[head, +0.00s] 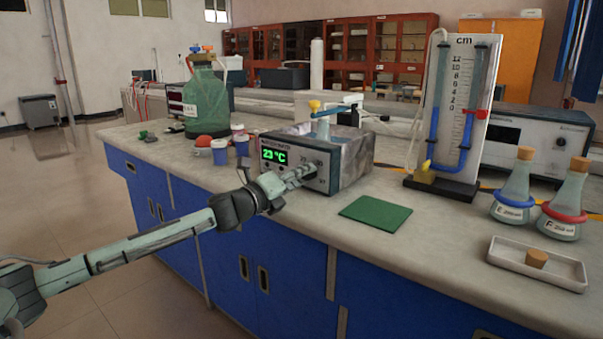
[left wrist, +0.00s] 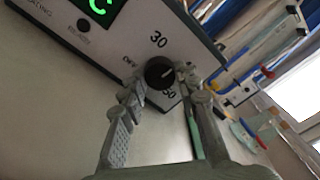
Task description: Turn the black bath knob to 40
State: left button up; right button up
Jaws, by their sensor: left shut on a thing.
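The bath is a grey box (head: 345,165) on the bench, its front display (head: 274,156) reading 23 °C in green. The black knob (left wrist: 160,71) is on its front panel, with OFF, 30 and another partly covered number printed around it. A faint light mark shows on the knob's face; I cannot tell exactly where it points. My left gripper (head: 309,170) reaches the panel from the left and hides the knob in the head view. In the left wrist view its fingers (left wrist: 163,79) are on either side of the knob, shut on it. My right gripper is not in view.
A green mat (head: 376,213) lies in front of the bath. A manometer board (head: 459,105), corked flasks (head: 514,188) and a white tray (head: 505,256) stand to the right. A green bottle (head: 208,105) and small jars (head: 241,145) stand to the left.

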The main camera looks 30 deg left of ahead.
pick_arm(q)
jog(key=m+p, duration=0.1)
jog(key=m, duration=0.4)
jog(key=shift+m+p, duration=0.35)
jog(key=shift+m, duration=0.55)
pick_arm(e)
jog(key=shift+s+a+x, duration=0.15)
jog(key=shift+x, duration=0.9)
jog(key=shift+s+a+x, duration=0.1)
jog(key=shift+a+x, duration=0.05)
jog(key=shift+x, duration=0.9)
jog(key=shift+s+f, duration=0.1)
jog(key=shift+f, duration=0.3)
pick_arm(q)
jog(key=o, duration=1.2)
jog(key=shift+c, duration=0.2)
jog(key=shift+s+f, duration=0.15)
jog(key=shift+s, duration=0.45)
jog(key=s, duration=0.5)
jog(key=shift+s+a, duration=0.2)
jog(key=shift+a, duration=0.05)
jog(key=shift+s+a, duration=0.2)
jog(key=shift+s, duration=2.5)
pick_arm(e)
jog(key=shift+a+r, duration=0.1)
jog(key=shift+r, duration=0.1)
